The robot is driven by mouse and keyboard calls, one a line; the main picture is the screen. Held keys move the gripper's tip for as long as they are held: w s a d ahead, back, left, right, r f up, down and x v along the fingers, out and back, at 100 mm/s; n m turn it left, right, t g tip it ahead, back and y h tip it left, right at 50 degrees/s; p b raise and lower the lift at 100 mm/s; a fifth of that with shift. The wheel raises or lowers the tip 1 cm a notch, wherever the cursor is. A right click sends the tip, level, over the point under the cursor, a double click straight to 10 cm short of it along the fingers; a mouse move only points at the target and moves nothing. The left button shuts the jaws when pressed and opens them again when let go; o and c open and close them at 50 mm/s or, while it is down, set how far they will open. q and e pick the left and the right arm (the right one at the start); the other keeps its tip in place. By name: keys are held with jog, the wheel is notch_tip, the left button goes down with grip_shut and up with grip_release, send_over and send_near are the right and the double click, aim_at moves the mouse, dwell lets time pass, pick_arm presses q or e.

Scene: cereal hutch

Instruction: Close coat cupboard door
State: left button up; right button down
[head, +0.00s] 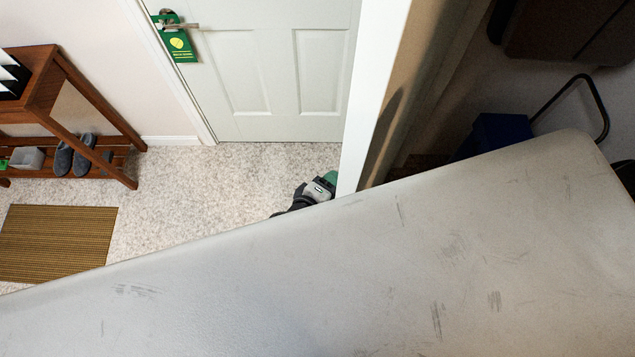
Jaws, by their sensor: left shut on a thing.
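A white upright panel edge (368,95) with a tan inner face (403,90) stands beside the dark cupboard space; it appears to be the open coat cupboard door, though I cannot rule out its frame. My left gripper (329,181), dark and grey with a green part, is at the lower left of this edge, close against it. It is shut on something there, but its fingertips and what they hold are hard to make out. No handle shows on the panel. My right gripper is not in view.
A closed white panelled door (270,75) with a green hanger (178,42) is at the back. A wooden rack (75,72) with slippers (73,155) and a mat (55,242) are left. A blue object (495,133) is in the cupboard space. The speckled floor between is clear.

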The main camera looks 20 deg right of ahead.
pick_arm(q)
jog(key=shift+s+d, duration=0.1)
dwell(0.3)
jog(key=o, duration=1.3)
jog(key=v, duration=1)
jog(key=shift+s+a+r+b, duration=0.15)
jog(key=shift+s+a+b, duration=0.05)
jog(key=shift+a+b, duration=0.1)
